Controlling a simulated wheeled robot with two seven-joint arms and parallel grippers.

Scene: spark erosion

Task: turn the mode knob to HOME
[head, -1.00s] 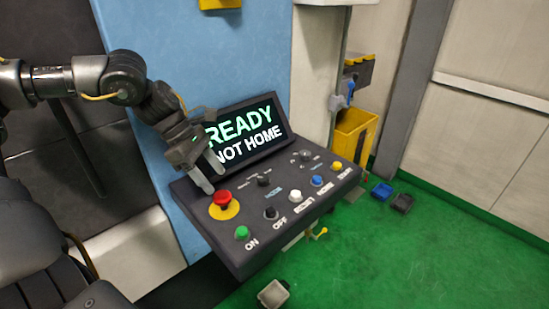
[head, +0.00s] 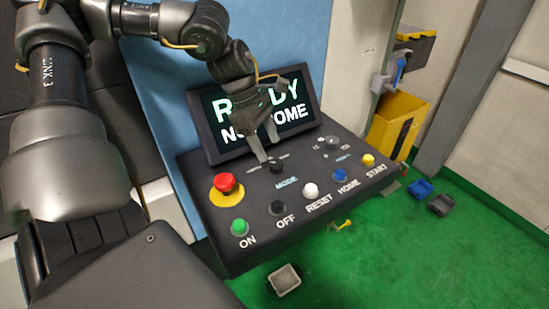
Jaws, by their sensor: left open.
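The black mode knob (head: 277,167) stands on the sloped control panel (head: 228,256), above the MODE label. My left gripper (head: 268,150) is open just above and behind the knob, with its fingers pointing down at it. One fingertip is close to the knob's left side; I cannot tell whether it touches. The small position labels around the knob are too blurred to read. The screen (head: 212,125) behind shows READY and NOT HOME, partly hidden by my gripper. My right gripper is not in view.
A red emergency button (head: 226,184) sits left of the knob. Green (head: 239,227), black (head: 278,208), white (head: 311,190), blue (head: 340,174) and yellow (head: 368,160) buttons line the front. A second knob (head: 331,143) is at right. A yellow bin (head: 391,125) stands beyond.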

